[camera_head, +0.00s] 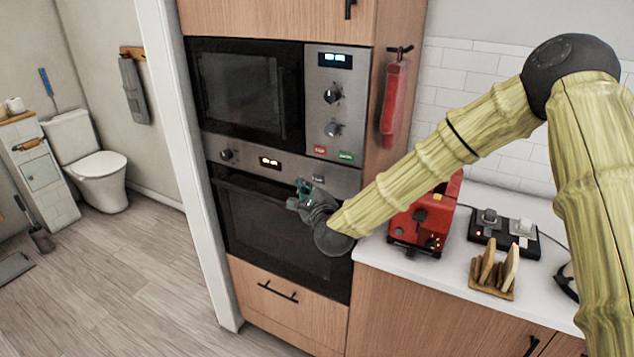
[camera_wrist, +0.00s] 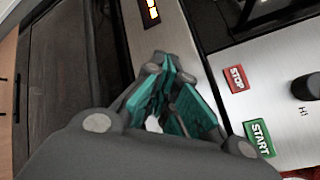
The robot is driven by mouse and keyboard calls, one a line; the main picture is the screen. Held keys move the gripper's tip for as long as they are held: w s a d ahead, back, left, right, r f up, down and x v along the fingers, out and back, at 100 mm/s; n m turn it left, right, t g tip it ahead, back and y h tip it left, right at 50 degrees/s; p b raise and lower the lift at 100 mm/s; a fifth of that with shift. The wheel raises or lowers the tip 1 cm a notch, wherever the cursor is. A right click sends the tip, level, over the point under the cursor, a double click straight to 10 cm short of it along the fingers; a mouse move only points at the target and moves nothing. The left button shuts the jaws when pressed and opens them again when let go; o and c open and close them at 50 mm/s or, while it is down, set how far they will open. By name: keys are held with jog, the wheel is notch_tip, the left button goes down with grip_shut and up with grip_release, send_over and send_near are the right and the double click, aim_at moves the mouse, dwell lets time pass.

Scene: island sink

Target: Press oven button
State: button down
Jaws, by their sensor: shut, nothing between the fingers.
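The built-in oven (camera_head: 262,215) has a dark glass door under a steel control panel (camera_head: 290,172). The panel carries a knob (camera_head: 228,155) at the left, a lit display (camera_head: 269,162) and a small dark button (camera_head: 318,179) at the right. My gripper (camera_head: 300,191) is shut and empty, in front of the oven just below the panel and slightly left of that button. In the wrist view my gripper (camera_wrist: 172,84) shows teal finger pads against the panel, with the oven display (camera_wrist: 150,12) above. The button cannot be made out there. Contact with the panel cannot be told.
A microwave (camera_head: 250,92) sits above the oven, with a red STOP button (camera_wrist: 236,78) and a green START button (camera_wrist: 258,138) close to my gripper. A red toaster (camera_head: 424,220) and toast rack (camera_head: 493,274) stand on the counter.

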jog(key=shift+s+a+b, duration=0.3)
jog(key=shift+s+a, duration=0.2)
jog(key=shift+s, duration=0.35)
jog(key=shift+s+a+b, duration=0.25)
jog(key=shift+s+a, duration=0.2)
jog(key=shift+s, duration=0.35)
jog(key=s+d+f+n+g, duration=0.35)
jog(key=s+f, duration=0.35)
jog(key=f, duration=0.4)
jog(key=s+d+f+n+g+h, duration=0.15)
jog(key=s+f+n, duration=0.25)
jog(key=s+f, duration=0.45)
jog(key=s+d+f+n+g, duration=0.3)
jog(key=s+f+n, duration=0.15)
jog(key=f, duration=0.75)
jog(key=s+d+f+n+g+h, duration=0.1)
jog(key=s+d+f+n+g, duration=0.1)
jog(key=s, duration=0.8)
jog(key=s+d+f+n+g+h+b, duration=0.1)
jog(key=s+d+f+n+g, duration=0.2)
jog(key=s+d+f, duration=0.3)
jog(key=s+d+f+n+g+h, duration=0.1)
jog(key=s+d+f+n+g, duration=0.2)
jog(key=s+d, duration=0.5)
jog(key=s+f+n, duration=0.1)
jog(key=s+n, duration=0.1)
jog(key=s, duration=0.4)
jog(key=shift+d+f+b, duration=0.2)
jog(key=shift+f+b, duration=0.15)
jog(key=shift+f, duration=0.05)
